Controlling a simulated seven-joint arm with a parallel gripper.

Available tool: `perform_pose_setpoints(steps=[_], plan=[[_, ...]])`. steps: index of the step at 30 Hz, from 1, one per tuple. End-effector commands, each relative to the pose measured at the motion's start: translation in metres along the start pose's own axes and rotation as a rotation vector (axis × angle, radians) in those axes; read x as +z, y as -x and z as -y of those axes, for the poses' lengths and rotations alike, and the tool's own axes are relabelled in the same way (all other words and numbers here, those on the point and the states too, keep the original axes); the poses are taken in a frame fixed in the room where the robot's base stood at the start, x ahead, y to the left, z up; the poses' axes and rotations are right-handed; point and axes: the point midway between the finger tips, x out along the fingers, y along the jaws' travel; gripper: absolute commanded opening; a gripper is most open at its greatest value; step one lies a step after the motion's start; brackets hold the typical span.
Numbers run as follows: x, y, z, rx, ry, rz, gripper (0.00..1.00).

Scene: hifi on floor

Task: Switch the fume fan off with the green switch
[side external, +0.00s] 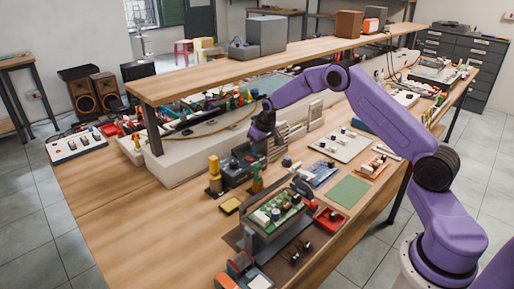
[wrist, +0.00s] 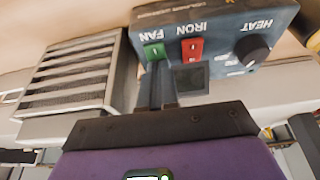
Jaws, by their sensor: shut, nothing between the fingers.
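In the wrist view a dark blue-grey control box (wrist: 217,40) shows its lettering upside down. Its green switch (wrist: 154,51) sits by the word FAN, with a red switch (wrist: 191,48) by IRON and a black knob (wrist: 252,51) by HEAT. My gripper (wrist: 158,68) is shut and empty, its fingertips just below the green switch in the picture. I cannot tell whether they touch it. In the side view my gripper (side external: 259,133) is above the bench beside the dark box (side external: 237,168); the switches are too small to make out there.
A louvred grey unit (wrist: 75,75) stands left of the box in the wrist view. In the side view a raised wooden shelf (side external: 210,72) runs behind my arm. A circuit board in a holder (side external: 277,213) and a green mat (side external: 349,191) lie nearer.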

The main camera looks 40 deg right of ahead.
Motion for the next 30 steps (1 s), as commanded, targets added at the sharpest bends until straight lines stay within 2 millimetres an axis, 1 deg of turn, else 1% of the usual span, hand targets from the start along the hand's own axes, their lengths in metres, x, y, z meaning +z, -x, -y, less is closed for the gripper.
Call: perform_pose_setpoints(steps=[8,13,20,30], plan=[[0.0,0.0,0.0,0.0,0.0,0.0,0.0],[-0.001,-0.007,0.001,-0.001,0.002,0.005,0.0],[0.002,-0.009,0.0,0.0,0.001,0.011,0.0],[0.016,-0.005,0.001,-0.001,0.001,0.021,0.0]])
